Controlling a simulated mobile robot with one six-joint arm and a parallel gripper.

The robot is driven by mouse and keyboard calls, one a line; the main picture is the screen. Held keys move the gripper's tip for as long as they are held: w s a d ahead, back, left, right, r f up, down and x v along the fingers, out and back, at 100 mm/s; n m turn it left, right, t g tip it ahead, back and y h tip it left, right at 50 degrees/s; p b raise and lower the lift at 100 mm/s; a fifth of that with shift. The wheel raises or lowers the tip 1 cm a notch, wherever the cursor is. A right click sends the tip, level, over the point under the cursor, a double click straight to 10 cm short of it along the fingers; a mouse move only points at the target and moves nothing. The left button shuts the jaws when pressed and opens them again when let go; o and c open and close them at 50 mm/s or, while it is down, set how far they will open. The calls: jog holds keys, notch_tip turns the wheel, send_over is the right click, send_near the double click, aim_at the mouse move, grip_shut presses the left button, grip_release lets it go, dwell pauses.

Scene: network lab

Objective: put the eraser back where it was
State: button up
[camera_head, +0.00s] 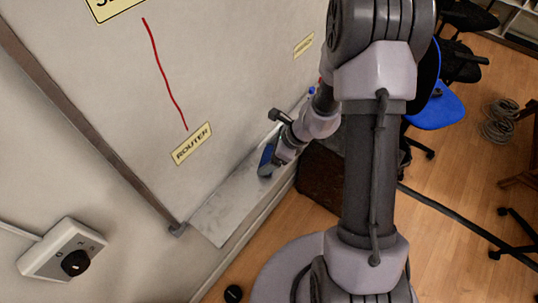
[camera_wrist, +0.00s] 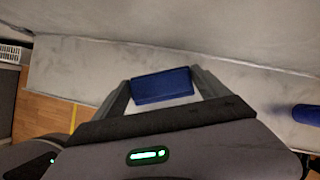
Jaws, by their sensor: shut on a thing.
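The blue eraser (camera_head: 265,158) is between the fingers of my gripper (camera_head: 270,163), beside the whiteboard and over or on its ledge. In the wrist view the eraser (camera_wrist: 162,86) is held between the two grey fingertips of my gripper (camera_wrist: 163,88), which are shut on it. The grey ledge (camera_head: 222,212) runs along the bottom of the whiteboard (camera_head: 90,90); the wrist view also shows the ledge (camera_wrist: 85,70) behind the eraser. I cannot tell whether the eraser touches the ledge.
A blue cylindrical object (camera_wrist: 306,113) lies on the ledge at the right of the wrist view. The board bears a red line and a ROUTER label (camera_head: 192,143). A switch box (camera_head: 62,249) is at lower left. The near stretch of ledge is clear. A blue chair (camera_head: 437,107) stands right.

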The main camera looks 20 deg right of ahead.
jog(key=shift+w+a+f, duration=0.15)
jog(key=shift+a+f, duration=0.05)
jog(key=shift+f, duration=0.05)
jog(key=o, duration=1.3)
jog(key=shift+d+r, duration=0.1)
jog(key=shift+r, duration=0.15)
jog(key=p+v, duration=0.5)
jog(key=v, duration=0.7)
jog(key=s+a+r+n, duration=0.2)
jog(key=a+r+n, duration=0.15)
jog(key=r, duration=0.35)
jog(key=s+a+r+n, duration=0.1)
jog(key=a+r+n, duration=0.2)
jog(key=r+n, duration=0.25)
jog(key=s+a+r+n+t+h, duration=0.2)
jog(key=s+r+n+t+h, duration=0.1)
jog(key=s+r+n, duration=0.9)
notch_tip(320, 180, down, 13)
jog(key=m+b, duration=0.1)
jog(key=b, duration=1.2)
jog(key=shift+s+a+f, duration=0.2)
jog(key=shift+s+a, duration=0.05)
jog(key=shift+s, duration=0.15)
